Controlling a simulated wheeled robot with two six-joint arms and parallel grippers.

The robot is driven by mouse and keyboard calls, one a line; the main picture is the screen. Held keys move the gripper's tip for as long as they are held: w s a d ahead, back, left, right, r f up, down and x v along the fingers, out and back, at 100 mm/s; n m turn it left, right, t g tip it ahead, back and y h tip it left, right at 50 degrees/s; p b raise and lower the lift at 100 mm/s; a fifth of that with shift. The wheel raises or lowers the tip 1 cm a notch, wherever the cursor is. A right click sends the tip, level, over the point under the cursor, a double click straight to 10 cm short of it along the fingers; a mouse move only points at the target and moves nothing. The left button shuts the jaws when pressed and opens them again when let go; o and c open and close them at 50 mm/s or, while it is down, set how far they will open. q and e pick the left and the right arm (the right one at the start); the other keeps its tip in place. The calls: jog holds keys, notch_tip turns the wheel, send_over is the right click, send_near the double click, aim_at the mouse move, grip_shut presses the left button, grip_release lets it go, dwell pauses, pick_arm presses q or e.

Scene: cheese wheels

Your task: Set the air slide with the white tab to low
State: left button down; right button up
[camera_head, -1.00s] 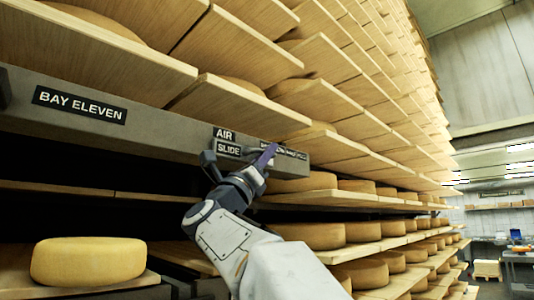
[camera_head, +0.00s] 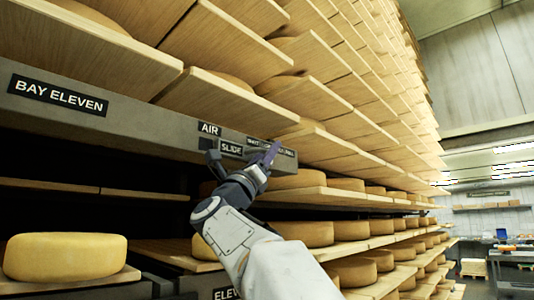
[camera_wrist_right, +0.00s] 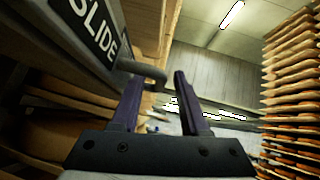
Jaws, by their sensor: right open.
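The grey beam (camera_head: 120,122) of bay eleven carries an "AIR" label (camera_head: 209,129), a "SLIDE" label (camera_head: 231,148) and a small marked strip (camera_head: 286,152), partly hidden by my gripper. My right gripper (camera_head: 273,148) is in front of this strip at the beam's right end. In the wrist view its two dark purple fingers (camera_wrist_right: 157,76) are apart, with nothing clearly held. A dark round bar (camera_wrist_right: 140,69) juts from the beam by the left finger, its end near the gap; I cannot tell if they touch. I make out no white tab. My left gripper is not in view.
Wooden shelves (camera_head: 235,40) rise above the beam and stick out near my arm. Cheese wheels (camera_head: 66,256) stand on boards below, with more (camera_head: 305,233) along the right. Open aisle lies right, with a far work table (camera_head: 513,256).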

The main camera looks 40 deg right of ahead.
jog(key=b+v, duration=0.7)
jog(key=v, duration=0.3)
jog(key=shift+f, duration=0.15)
jog(key=shift+a, duration=0.2)
